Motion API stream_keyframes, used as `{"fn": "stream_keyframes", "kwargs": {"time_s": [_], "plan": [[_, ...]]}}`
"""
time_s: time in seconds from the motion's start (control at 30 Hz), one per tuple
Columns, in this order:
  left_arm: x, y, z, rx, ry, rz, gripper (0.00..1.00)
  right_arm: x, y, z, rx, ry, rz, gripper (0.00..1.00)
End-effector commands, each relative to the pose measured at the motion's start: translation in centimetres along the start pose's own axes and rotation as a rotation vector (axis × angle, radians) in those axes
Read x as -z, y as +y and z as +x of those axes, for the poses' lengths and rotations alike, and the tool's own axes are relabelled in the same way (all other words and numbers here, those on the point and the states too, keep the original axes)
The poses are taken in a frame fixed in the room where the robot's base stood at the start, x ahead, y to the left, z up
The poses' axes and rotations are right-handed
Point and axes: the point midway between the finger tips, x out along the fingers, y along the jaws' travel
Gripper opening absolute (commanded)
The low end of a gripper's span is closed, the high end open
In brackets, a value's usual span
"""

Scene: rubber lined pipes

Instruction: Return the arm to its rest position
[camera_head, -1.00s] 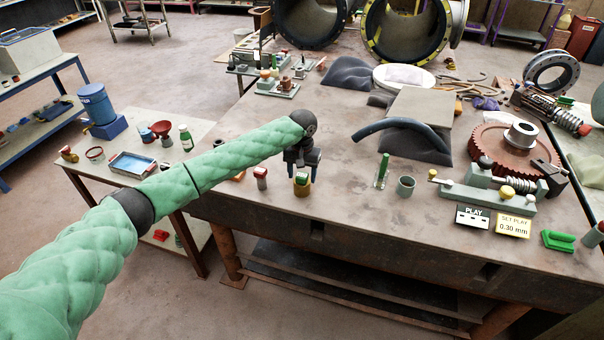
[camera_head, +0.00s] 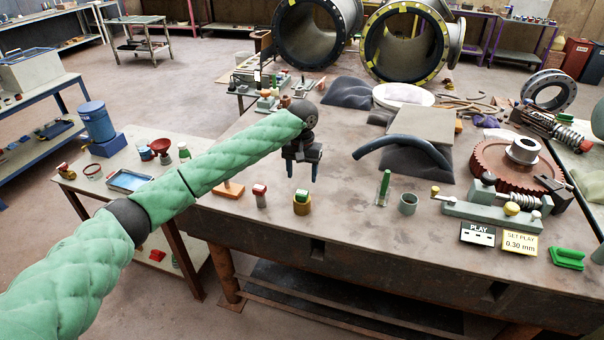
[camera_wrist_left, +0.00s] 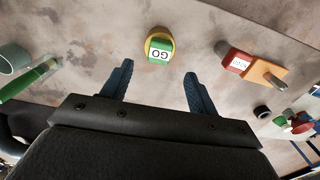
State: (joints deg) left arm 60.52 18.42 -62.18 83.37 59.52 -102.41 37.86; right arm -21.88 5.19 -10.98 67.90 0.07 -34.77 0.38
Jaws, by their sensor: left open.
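My left arm, in a green quilted sleeve, reaches in from the left in the head view. Its left gripper (camera_head: 302,174) points down above the bench (camera_head: 345,235) and is open and empty. A green-topped piece marked GO in a yellow holder (camera_head: 302,205) stands just in front of it, apart from the fingers. The wrist view shows the two blue fingers (camera_wrist_left: 158,72) spread, with the GO piece (camera_wrist_left: 160,49) beyond the gap between them. My right gripper is not in view.
A red-topped gauge (camera_head: 260,196) and an orange block (camera_head: 229,189) stand left of the GO piece. To the right are a green rod (camera_head: 383,188), a grey cup (camera_head: 407,204) and a red gear (camera_head: 500,165).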

Motion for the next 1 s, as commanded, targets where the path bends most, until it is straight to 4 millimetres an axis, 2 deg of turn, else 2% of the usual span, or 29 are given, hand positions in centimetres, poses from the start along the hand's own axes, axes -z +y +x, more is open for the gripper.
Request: {"fn": "stream_keyframes", "kwargs": {"time_s": [0.17, 0.37, 0.7, 1.0], "plan": [[-0.2, 0.2, 0.0, -0.003, 0.000, 0.004, 0.59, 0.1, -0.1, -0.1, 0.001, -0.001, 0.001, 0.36], [-2.1, 2.2, 2.5, -0.040, 0.012, 0.046, 0.59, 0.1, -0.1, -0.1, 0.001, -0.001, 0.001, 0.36], [-7.3, 6.4, 7.8, -0.133, 0.066, 0.133, 0.59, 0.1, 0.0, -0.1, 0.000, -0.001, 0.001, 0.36], [-12.8, 8.9, 11.6, -0.213, 0.133, 0.171, 0.59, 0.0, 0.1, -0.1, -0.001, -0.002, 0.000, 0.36]]}}
